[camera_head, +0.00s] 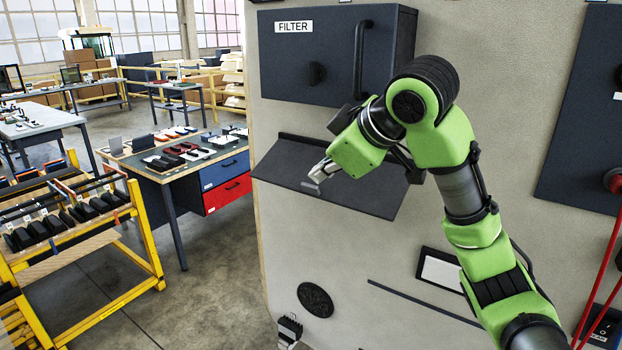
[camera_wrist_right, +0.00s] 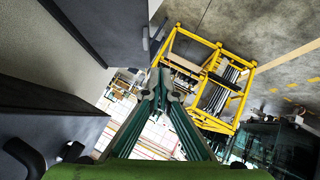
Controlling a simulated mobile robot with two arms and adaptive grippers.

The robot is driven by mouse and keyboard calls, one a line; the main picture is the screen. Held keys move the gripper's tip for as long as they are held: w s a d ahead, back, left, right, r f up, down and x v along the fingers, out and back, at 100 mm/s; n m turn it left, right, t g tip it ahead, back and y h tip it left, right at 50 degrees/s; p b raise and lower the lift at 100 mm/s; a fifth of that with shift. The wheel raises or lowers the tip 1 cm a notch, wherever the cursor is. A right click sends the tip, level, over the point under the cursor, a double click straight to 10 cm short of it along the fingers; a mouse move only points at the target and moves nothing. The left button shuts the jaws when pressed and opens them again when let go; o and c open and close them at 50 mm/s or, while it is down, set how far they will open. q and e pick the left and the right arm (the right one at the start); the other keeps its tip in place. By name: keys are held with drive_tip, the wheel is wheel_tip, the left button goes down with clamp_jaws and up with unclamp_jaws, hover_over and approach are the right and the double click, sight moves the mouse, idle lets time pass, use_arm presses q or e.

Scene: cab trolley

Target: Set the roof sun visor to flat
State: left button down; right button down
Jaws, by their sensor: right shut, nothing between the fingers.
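The sun visor (camera_head: 300,190) is a dark, flat panel on the beige cab panel, below the filter box. It stands out from its hinge edge and slopes; its right part is partly behind my arm. In the wrist view a dark slab at the top, most likely the visor (camera_wrist_right: 105,25), lies left of the fingers. My right gripper (camera_head: 316,180) is shut and empty, its tips overlapping the visor in the head view. It also shows in the right wrist view (camera_wrist_right: 160,88). I cannot tell whether it touches the visor. I do not make out my left gripper.
The dark filter box (camera_head: 315,60) with a knob and handle juts out just above the visor. A yellow rack (camera_head: 140,230) and a workbench (camera_head: 185,160) stand to the left. A dark panel (camera_head: 590,120) and red cable (camera_head: 600,270) are at the right. Open floor lies between.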

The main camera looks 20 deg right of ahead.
drive_tip(key=r, duration=0.3)
drive_tip(key=s+d+r, duration=0.1)
drive_tip(key=r, duration=0.1)
drive_tip(key=shift+w+f, duration=0.1)
drive_tip(key=p, duration=0.5)
approach(303, 184)
drive_tip(key=w+a, duration=0.3)
drive_tip(key=f, duration=0.1)
drive_tip(key=d+f, duration=0.1)
drive_tip(key=w+d+f+p, duration=0.1)
drive_tip(key=shift+f, duration=0.4)
drive_tip(key=shift+a+f, duration=0.1)
drive_tip(key=shift+t, duration=0.3)
